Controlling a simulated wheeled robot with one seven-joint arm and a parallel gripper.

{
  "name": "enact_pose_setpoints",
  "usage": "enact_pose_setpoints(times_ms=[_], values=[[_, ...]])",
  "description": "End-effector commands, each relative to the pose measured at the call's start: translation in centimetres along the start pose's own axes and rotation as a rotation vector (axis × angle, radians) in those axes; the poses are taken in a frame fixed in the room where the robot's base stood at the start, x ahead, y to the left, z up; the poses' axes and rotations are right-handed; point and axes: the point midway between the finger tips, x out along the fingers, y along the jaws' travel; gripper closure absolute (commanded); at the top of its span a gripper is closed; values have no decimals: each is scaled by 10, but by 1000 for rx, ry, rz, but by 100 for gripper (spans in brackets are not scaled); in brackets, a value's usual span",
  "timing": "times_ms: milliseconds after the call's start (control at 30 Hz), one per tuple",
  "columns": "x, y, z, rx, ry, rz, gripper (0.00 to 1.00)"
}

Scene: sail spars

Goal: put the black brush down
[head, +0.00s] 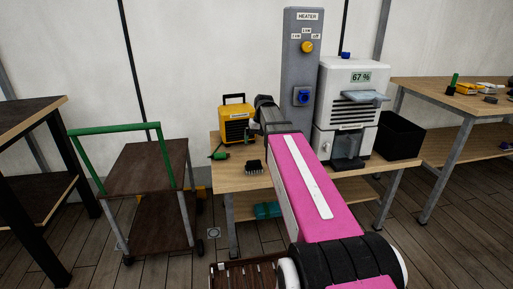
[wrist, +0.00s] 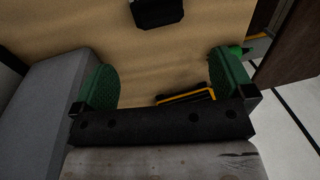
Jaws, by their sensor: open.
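The black brush (head: 253,166) lies on the wooden table (head: 226,180), near its front edge and left of my arm. A black block at the top edge of the wrist view (wrist: 157,12), partly cut off, appears to be the same brush on the wood. My gripper (wrist: 163,86) is open, its two green pads wide apart with nothing held between them. It is apart from the brush.
A yellow box (head: 237,124) and a green-handled item (head: 219,156) are left of the arm. The grey heater column (head: 304,80) and a white dispenser (head: 351,100) stand behind and right. A black bin (head: 398,135) is at the right. A green-railed cart (head: 146,170) stands left.

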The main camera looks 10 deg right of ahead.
Motion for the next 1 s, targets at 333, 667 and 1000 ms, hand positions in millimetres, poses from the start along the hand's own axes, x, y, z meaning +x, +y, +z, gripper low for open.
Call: enact_pose_setpoints(times_ms=[333, 667, 1000], values=[[43, 1, 41, 6, -10, 26, 0], [149, 7, 145, 10, -19, 99, 0], [198, 12, 212, -1, -19, 145, 0]])
